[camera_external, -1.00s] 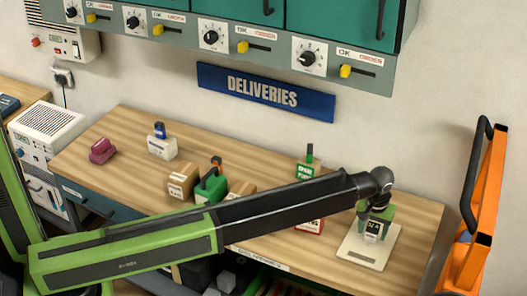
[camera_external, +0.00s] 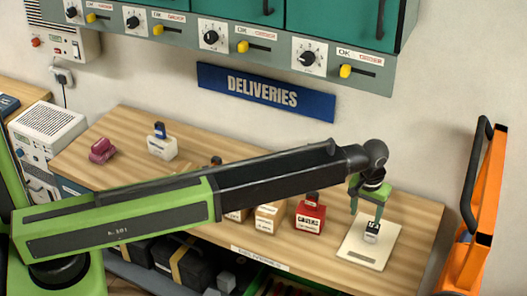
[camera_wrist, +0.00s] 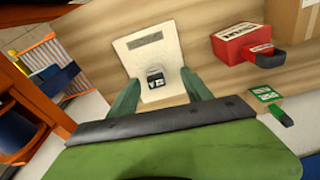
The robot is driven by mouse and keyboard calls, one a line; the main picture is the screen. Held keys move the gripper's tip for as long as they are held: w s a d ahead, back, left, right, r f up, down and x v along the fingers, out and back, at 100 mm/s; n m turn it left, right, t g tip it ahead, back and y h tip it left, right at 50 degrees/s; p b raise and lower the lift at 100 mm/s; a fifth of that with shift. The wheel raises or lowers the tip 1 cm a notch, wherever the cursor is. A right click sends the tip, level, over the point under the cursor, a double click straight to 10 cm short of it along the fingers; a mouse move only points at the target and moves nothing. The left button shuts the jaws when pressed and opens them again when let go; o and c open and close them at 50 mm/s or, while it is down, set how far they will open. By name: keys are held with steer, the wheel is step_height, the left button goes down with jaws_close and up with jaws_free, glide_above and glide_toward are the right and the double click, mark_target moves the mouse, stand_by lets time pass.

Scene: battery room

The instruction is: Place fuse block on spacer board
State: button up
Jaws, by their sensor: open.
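The fuse block (camera_external: 372,231), a small dark block with a white label, rests on the pale spacer board (camera_external: 363,255) at the right end of the bench. In the wrist view the fuse block (camera_wrist: 156,78) sits on the inner part of the spacer board (camera_wrist: 143,45), within its edges. My gripper (camera_external: 367,211) is open and empty just above the block. In the wrist view its green fingers (camera_wrist: 160,84) stand apart on either side of the block, with gaps visible.
A red box (camera_external: 309,217) with a dark handle stands left of the board. Cardboard boxes (camera_external: 268,217) are beside it, partly behind my arm. A white block with a blue handle (camera_external: 161,142) and a pink item (camera_external: 102,150) are farther left. An orange frame (camera_external: 487,205) stands at right.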

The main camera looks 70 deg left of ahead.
steer(key=s+d+m, duration=0.2)
steer(key=s+m, duration=0.2)
steer(key=s, duration=1.1)
steer(key=s+d+m+g+h, duration=0.1)
steer(key=s+d+m, duration=0.2)
steer(key=s, duration=1.3)
steer(key=shift+m, duration=0.5)
steer(key=shift+f+b, duration=2.5)
steer(key=shift+f, duration=0.05)
